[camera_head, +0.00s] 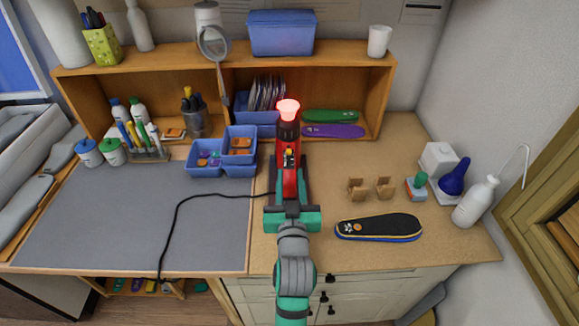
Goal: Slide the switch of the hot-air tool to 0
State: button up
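The hot-air tool (289,138) has a red body, a black collar and a nozzle that glows red at its far end. It stands in the middle of the worktop, and its black cord runs off to the left. A small dark and yellowish detail, perhaps the switch (289,158), shows on the body; its setting is too small to read. My teal gripper (289,176) is at the near part of the tool, with a finger on each side of the red body. I cannot tell whether the fingers touch it. The lower part of the tool is hidden by my gripper.
A black insole (379,227) and two brown holders (371,188) lie to the right. A white bottle (474,202) stands at the right edge. Blue bins (206,170) stand left of the tool, before a wooden shelf (345,70). The grey mat (130,225) is mostly clear.

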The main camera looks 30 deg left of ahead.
jog(key=shift+v, duration=1.2)
